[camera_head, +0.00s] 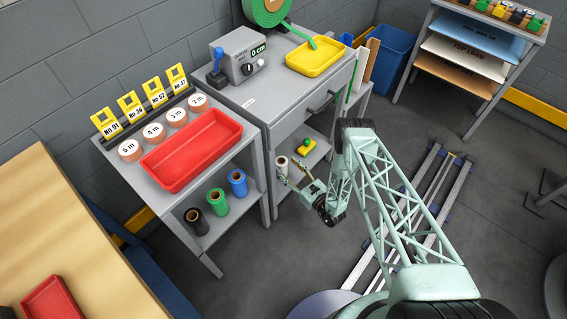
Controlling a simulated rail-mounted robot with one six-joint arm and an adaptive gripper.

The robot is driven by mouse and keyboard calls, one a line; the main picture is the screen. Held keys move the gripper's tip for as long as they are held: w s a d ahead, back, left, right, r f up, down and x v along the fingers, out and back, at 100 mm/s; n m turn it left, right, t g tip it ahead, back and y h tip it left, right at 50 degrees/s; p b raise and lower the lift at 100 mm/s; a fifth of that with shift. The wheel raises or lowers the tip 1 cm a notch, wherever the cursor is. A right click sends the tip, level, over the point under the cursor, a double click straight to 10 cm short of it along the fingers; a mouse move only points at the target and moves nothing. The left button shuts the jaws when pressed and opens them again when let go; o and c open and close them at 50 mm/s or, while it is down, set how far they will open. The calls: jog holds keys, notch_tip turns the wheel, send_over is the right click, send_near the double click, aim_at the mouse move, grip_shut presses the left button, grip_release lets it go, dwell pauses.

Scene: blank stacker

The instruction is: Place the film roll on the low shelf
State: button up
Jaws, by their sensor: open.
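A pale roll with a brown core (281,163), which looks like the film roll, stands upright on the low shelf (318,148) under the grey machine table. My gripper (291,171) is open, with its fingers reaching left toward this roll at the shelf's front. The fingers partly overlap the roll's lower part in the picture; I cannot tell whether they touch it. Black (196,221), green (217,201) and blue (237,183) rolls stand on the lower shelf of the table to the left.
A yellow-green object (305,146) sits behind the pale roll on the low shelf. A red tray (192,151) and several labelled tape rolls are on the left table. A yellow tray (316,58) sits on the machine table. A blue bin (387,54) stands behind. Table legs flank the shelf.

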jog(key=p+v, duration=0.1)
jog(key=v, duration=0.6)
jog(key=shift+s+d, duration=0.1)
